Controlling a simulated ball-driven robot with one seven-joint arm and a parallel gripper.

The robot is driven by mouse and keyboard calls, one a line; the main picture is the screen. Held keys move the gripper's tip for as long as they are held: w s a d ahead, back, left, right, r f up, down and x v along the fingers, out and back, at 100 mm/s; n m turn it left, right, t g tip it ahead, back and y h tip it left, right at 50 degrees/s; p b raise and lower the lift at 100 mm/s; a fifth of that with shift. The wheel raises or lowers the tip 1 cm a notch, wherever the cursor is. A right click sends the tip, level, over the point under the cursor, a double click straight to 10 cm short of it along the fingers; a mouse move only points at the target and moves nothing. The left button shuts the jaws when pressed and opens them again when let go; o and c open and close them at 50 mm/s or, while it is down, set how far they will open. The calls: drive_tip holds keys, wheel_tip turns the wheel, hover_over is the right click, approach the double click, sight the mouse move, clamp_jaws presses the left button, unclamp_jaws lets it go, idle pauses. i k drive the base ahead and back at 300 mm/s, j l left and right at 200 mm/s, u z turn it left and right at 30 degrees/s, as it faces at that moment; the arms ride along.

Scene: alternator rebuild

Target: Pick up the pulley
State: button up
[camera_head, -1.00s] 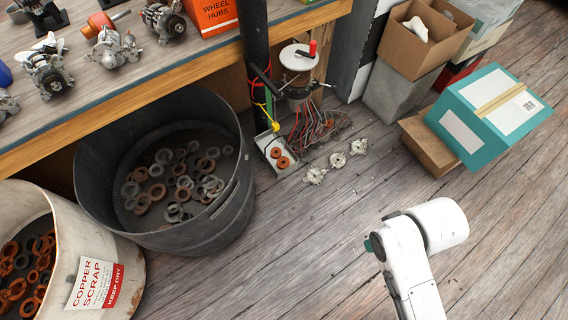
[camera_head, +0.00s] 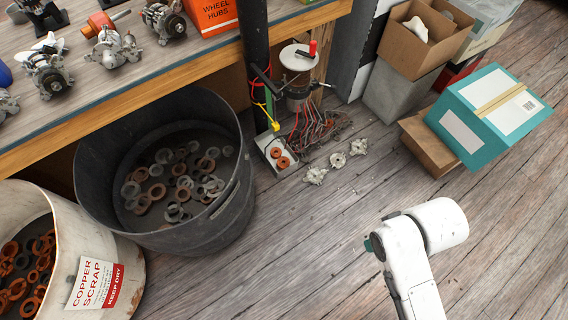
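I cannot single out a loose pulley with certainty. Silver alternator-like units stand on the workbench, one at the left (camera_head: 50,72), one in the middle (camera_head: 113,47) and one near the orange box (camera_head: 164,21); round parts on them may be pulleys. Two orange-brown ring-shaped parts (camera_head: 280,157) lie in a small pale tray (camera_head: 265,141) on the floor. My white arm shows at the lower right, well apart from all of these. My gripper is out of view.
A large dark bin (camera_head: 230,222) with several metal rings and a white copper scrap bin (camera_head: 125,265) stand below the workbench (camera_head: 150,78). A wire-filled stand (camera_head: 299,92) is by the post. Cardboard (camera_head: 415,60) and teal (camera_head: 470,112) boxes stand at right. The middle floor is clear.

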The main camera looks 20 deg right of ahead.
sight(283, 159)
drive_tip(key=i+l+u, duration=0.15)
drive_tip(key=i+l, duration=0.15)
drive_tip(key=i+l+u, duration=0.2)
drive_tip(key=l, duration=0.25)
drive_tip(key=i+l+u, duration=0.15)
drive_tip(key=l, duration=0.25)
drive_tip(key=i, duration=0.1)
